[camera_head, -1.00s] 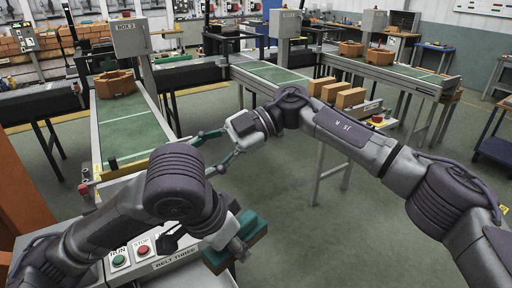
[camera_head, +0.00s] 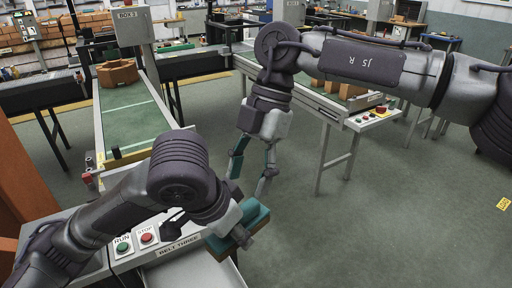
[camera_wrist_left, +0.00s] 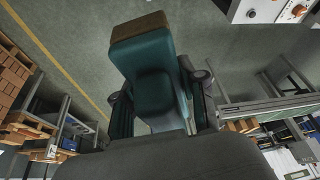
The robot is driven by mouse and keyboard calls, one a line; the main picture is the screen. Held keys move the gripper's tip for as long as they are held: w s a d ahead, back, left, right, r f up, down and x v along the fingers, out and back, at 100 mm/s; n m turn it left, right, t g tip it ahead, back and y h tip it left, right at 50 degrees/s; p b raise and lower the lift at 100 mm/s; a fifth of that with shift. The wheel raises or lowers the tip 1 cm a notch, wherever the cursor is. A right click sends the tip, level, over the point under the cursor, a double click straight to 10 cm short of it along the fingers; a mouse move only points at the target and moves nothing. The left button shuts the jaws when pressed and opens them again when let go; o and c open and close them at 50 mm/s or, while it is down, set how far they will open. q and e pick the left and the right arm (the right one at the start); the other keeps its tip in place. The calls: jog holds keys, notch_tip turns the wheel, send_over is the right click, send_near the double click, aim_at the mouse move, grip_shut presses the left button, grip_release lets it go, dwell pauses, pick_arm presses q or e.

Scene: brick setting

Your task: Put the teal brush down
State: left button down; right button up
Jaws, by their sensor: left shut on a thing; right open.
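The teal brush (camera_head: 257,214), a teal block with a brown strip along one side, is held above the floor beside the front of the belt-three panel. My left gripper (camera_head: 238,232) is shut on it. In the left wrist view the brush (camera_wrist_left: 150,65) stands out between the fingers, its brown end away from the wrist. The gripper partly hides the brush in the head view. My right gripper (camera_head: 251,178) is open and empty, pointing down just above and behind the brush in the picture, apart from it.
The control panel (camera_head: 178,252) with a green run button (camera_head: 122,247) and red stop button (camera_head: 147,238) lies by my left arm. Open floor (camera_head: 400,220) lies to the right.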

aim_at(241, 204)
jog(key=shift+x, duration=2.6)
pick_arm(q)
jog(key=shift+s+d, duration=0.1)
jog(key=shift+d, duration=0.05)
pick_arm(e)
jog(key=shift+a, duration=0.1)
grip_shut()
pick_arm(q)
jog(key=c, duration=0.6)
grip_release()
jog(key=shift+r, duration=0.1)
